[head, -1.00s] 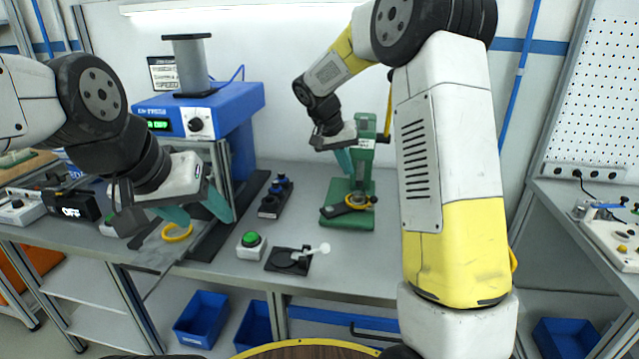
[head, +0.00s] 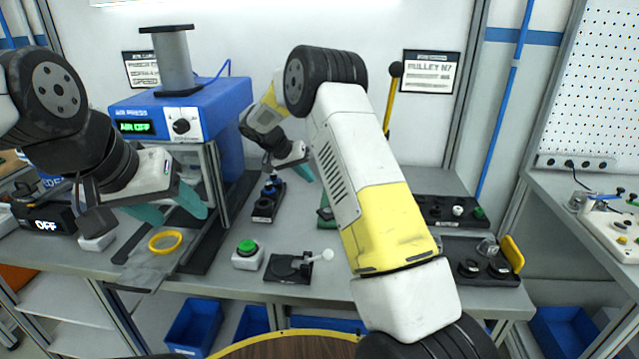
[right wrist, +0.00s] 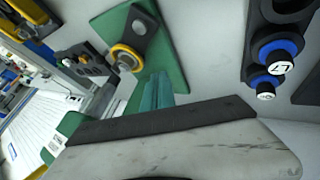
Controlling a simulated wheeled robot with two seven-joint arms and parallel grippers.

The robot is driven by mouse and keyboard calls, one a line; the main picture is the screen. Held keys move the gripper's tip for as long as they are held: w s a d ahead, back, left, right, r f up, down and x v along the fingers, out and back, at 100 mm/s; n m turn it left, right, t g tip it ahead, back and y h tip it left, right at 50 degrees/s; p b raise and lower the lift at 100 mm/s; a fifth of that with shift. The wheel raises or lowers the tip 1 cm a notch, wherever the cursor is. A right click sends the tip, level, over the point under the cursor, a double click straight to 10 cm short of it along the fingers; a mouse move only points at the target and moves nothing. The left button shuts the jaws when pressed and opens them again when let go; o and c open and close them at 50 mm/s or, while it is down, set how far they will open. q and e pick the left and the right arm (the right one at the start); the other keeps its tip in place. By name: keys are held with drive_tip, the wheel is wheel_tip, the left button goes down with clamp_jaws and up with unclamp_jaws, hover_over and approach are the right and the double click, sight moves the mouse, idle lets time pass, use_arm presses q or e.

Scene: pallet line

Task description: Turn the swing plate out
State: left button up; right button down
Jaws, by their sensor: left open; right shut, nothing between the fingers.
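The swing plate (right wrist: 141,30), a dark arm with a yellow ring at one end, shows in the right wrist view on the green press base (right wrist: 107,22). In the head view my right arm hides the plate and most of the green press; only a sliver of base (head: 325,216) shows. My right gripper (head: 306,175) is shut and empty, left of the green press, near the blue-topped knobs. Its closed teal fingers (right wrist: 157,92) appear apart from the plate in the wrist view. My left gripper (head: 182,216) is open and empty in front of the blue air press.
A yellow ring (head: 166,242) lies below my left gripper. A green button box (head: 248,254) and a black fixture with a pale lever (head: 290,266) stand at the bench front. Blue-topped knobs (head: 268,197) stand near my right gripper. Black fixtures (head: 480,262) stand at right.

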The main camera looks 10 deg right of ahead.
drive_tip(key=x, duration=0.9)
drive_tip(key=shift+d+f, duration=0.1)
drive_tip(key=shift+f, duration=0.05)
drive_tip(key=d, duration=0.3)
drive_tip(key=shift+s+d+f, duration=0.15)
drive_tip(key=shift+s+f, duration=0.05)
drive_tip(key=shift+s, duration=0.2)
drive_tip(key=shift+s+d, duration=0.1)
drive_tip(key=shift+d, duration=0.3)
